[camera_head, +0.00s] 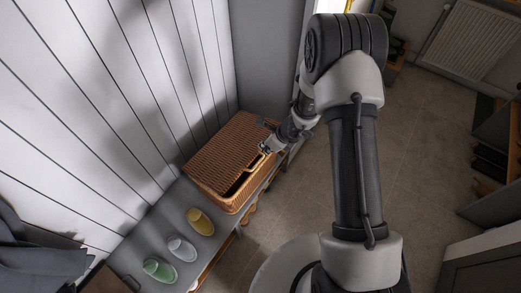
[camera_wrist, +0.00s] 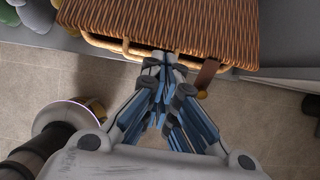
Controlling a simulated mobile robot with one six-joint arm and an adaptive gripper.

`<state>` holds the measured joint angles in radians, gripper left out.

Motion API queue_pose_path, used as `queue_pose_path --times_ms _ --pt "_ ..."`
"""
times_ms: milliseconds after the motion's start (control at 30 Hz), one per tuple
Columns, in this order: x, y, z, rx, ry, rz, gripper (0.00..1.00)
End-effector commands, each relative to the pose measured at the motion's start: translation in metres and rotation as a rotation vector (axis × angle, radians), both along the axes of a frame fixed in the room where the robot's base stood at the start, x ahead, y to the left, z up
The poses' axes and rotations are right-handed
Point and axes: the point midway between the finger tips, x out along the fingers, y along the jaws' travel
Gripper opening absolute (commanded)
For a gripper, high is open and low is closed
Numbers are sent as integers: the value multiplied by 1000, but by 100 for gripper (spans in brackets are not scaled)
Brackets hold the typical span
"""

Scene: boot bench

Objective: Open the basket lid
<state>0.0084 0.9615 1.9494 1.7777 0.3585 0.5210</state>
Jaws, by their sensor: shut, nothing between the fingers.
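The brown wicker basket (camera_head: 239,199) stands on the grey bench against the panelled wall. Its lid (camera_head: 225,150) lies over the top, with a dark gap along part of the front edge, so it looks slightly raised there. A pale handle loop (camera_head: 256,163) shows at the front. My gripper (camera_head: 266,149) is at the front edge of the lid, beside the loop. In the wrist view the lid (camera_wrist: 165,22) fills the top, and my gripper's fingertips (camera_wrist: 168,60) are together and empty at its front edge; contact is unclear. A brown strap (camera_wrist: 207,74) hangs just right of them.
Yellow (camera_head: 200,221), white (camera_head: 181,248) and green (camera_head: 159,269) cups or slippers lie in a row on the bench (camera_head: 150,232) left of the basket. Dark clothing (camera_head: 35,250) hangs at the lower left. The tiled floor (camera_head: 300,190) in front is largely clear.

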Motion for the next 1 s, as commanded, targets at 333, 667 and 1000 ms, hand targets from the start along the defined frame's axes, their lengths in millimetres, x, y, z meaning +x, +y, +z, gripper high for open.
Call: queue_pose_path --times_ms 333,667,1000 --pt "-9 -10 38 -1 1 0 0" --pt "-6 -8 48 -1 -22 31 0" --pt "-25 23 184 -93 -341 614 0"
